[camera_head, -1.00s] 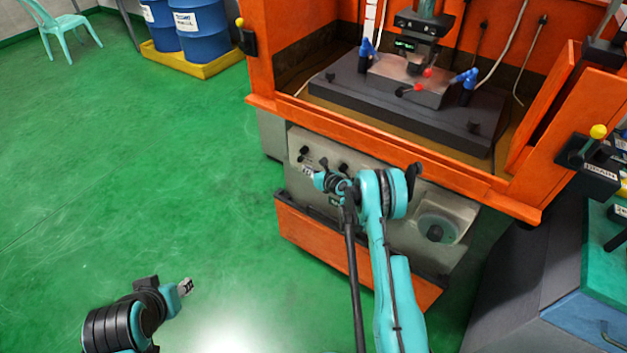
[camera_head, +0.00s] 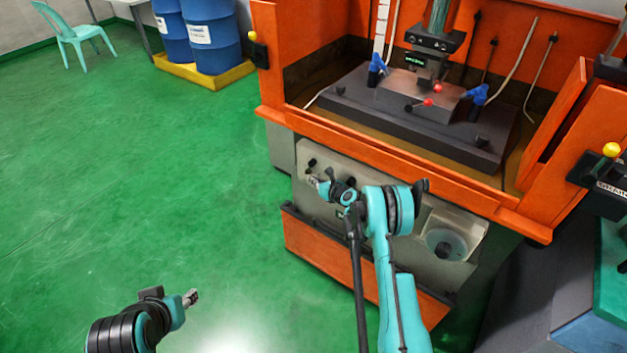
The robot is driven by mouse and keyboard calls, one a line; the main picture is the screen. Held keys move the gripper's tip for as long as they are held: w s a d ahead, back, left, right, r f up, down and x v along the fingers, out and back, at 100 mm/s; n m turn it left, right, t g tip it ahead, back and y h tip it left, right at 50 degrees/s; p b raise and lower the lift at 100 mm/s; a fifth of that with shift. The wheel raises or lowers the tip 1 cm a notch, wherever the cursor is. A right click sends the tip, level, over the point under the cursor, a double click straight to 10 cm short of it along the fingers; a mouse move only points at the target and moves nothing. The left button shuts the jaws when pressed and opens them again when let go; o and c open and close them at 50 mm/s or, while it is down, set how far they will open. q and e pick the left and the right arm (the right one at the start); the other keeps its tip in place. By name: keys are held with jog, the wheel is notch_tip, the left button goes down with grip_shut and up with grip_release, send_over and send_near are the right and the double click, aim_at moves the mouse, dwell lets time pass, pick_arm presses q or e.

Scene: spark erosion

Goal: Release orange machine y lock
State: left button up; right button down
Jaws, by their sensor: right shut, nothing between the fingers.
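The orange machine (camera_head: 400,158) stands in front of me. Its grey front panel (camera_head: 408,240) has a row of small black knobs, with one knob (camera_head: 311,163) at the left end and another black part (camera_head: 350,181) beside my arm. Which of these is the y lock I cannot tell. My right gripper (camera_head: 314,183) is shut and empty, just below the left knob in the picture; whether it touches the panel is unclear. My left gripper (camera_head: 190,297) is low over the floor at the left, away from the machine, too small to read.
Blue drums (camera_head: 212,38) stand on a yellow pallet (camera_head: 206,78) at the back left, near a turquoise chair (camera_head: 80,28). A yellow-knobbed lever (camera_head: 611,150) is at the machine's right. The green floor (camera_head: 130,170) at left is clear.

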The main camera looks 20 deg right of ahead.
jog(key=shift+w+a+f, duration=0.1)
jog(key=shift+w+a, duration=0.25)
jog(key=shift+w, duration=0.1)
dwell(0.4)
pick_arm(q)
jog(key=shift+w+a, duration=0.45)
jog(key=shift+w, duration=0.1)
pick_arm(e)
jog(key=shift+w+a, duration=0.65)
jog(key=shift+w, duration=0.2)
dwell(0.8)
